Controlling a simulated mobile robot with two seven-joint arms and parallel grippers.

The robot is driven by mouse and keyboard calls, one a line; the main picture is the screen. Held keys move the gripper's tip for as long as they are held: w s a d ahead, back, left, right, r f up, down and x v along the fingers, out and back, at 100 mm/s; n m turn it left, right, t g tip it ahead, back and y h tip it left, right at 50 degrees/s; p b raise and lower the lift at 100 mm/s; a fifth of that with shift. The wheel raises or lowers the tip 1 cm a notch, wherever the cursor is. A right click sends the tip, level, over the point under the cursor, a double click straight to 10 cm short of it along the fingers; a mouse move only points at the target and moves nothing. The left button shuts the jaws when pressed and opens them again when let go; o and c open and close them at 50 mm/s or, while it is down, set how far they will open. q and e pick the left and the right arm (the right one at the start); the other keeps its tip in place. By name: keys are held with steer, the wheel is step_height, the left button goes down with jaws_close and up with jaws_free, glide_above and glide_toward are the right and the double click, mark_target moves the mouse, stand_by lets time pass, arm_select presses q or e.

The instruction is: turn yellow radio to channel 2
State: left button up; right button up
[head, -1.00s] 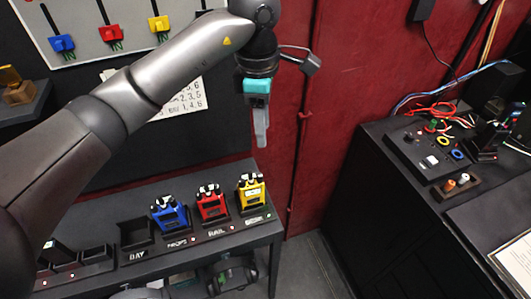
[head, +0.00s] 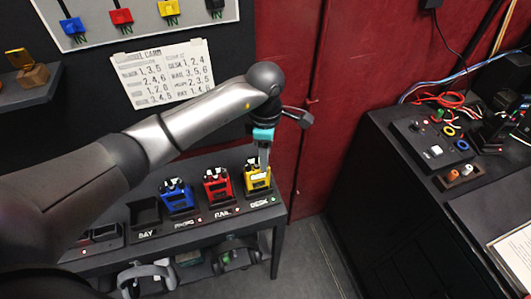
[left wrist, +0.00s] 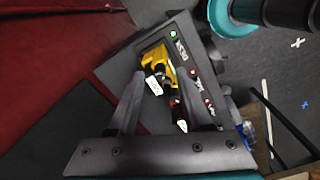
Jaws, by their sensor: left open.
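The yellow radio (head: 257,178) stands in the rightmost dock of the shelf, above the label DESK, with a dark knobbed top. It also shows in the left wrist view (left wrist: 155,55), between my fingers and beyond them. My left gripper (head: 264,165) is open and points down just above the radio's top, partly covering it. In the left wrist view the gripper (left wrist: 171,65) has its fingers apart on either side of the radio. Whether they touch it, I cannot tell. The radio's channel setting is too small to read. My right gripper is not in view.
A red radio (head: 217,187) and a blue radio (head: 177,197) stand to the left, then an empty dock (head: 146,214) labelled BAY. A card with number lists (head: 163,75) hangs on the wall. A dark bench (head: 400,185) with wires stands right, across a floor gap.

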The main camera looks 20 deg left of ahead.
arm_select(q)
steer(key=shift+f, duration=0.35)
jaws_close()
stand_by(0.4)
